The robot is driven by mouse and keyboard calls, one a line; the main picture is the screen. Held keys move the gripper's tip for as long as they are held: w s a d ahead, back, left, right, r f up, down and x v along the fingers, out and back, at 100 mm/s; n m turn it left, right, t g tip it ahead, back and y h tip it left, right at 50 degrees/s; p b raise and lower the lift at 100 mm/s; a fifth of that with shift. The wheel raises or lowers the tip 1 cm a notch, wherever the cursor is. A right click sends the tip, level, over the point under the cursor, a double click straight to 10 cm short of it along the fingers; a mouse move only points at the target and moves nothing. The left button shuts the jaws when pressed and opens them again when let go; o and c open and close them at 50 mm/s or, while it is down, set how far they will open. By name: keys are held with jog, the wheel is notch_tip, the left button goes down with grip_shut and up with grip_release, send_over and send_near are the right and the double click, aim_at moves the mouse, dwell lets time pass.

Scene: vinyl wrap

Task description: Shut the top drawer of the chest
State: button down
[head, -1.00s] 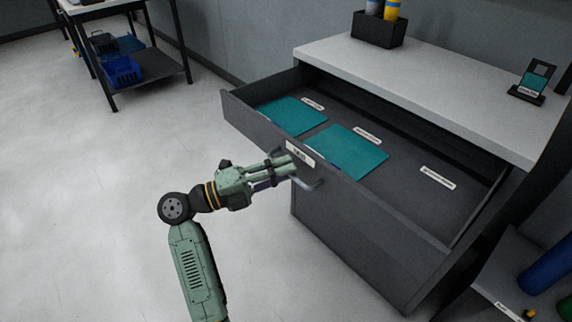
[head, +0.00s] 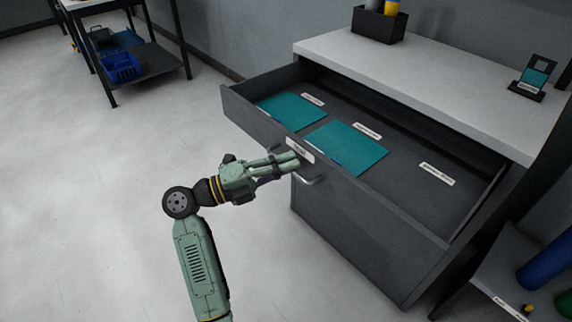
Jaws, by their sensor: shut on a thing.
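The chest (head: 350,222) is dark grey with a light top (head: 440,75). Its top drawer (head: 405,190) is pulled far out, toward the lower left. Inside lie two teal sheets, one at the left (head: 290,110) and one in the middle (head: 346,147). A bar handle (head: 312,181) and a white label (head: 299,149) are on the drawer front. My green gripper (head: 293,162) is at the drawer front, shut on the handle. The fingers hide the handle's left part, so the exact contact is hard to see.
A black bin with cylinders (head: 378,27) and a small stand (head: 534,78) are on the chest top. A shelf with bottles (head: 515,275) is at the lower right. A workbench with a blue crate (head: 121,68) is at the upper left. The floor at left is clear.

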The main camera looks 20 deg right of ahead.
aim_at(353, 128)
dwell(0.4)
jog(key=w+d+b, duration=0.1)
jog(key=w+d, duration=0.2)
jog(key=d, duration=0.6)
jog(key=w+d+b, duration=0.1)
jog(key=w+d, duration=0.2)
jog(key=d, duration=0.6)
jog(key=w+d+b, duration=0.1)
jog(key=w+d, duration=0.3)
jog(key=d, duration=0.5)
jog(key=shift+d+f, duration=0.1)
jog(key=shift+d, duration=0.25)
jog(key=shift+w+d, duration=0.25)
jog(key=shift+d, duration=0.35)
jog(key=shift+w, duration=0.1)
jog(key=shift+r, duration=0.2)
jog(key=c, duration=2)
grip_release()
jog(key=shift+d+f, duration=0.1)
jog(key=shift+d, duration=0.1)
jog(key=shift+o, duration=0.2)
jog(key=shift+a, duration=0.1)
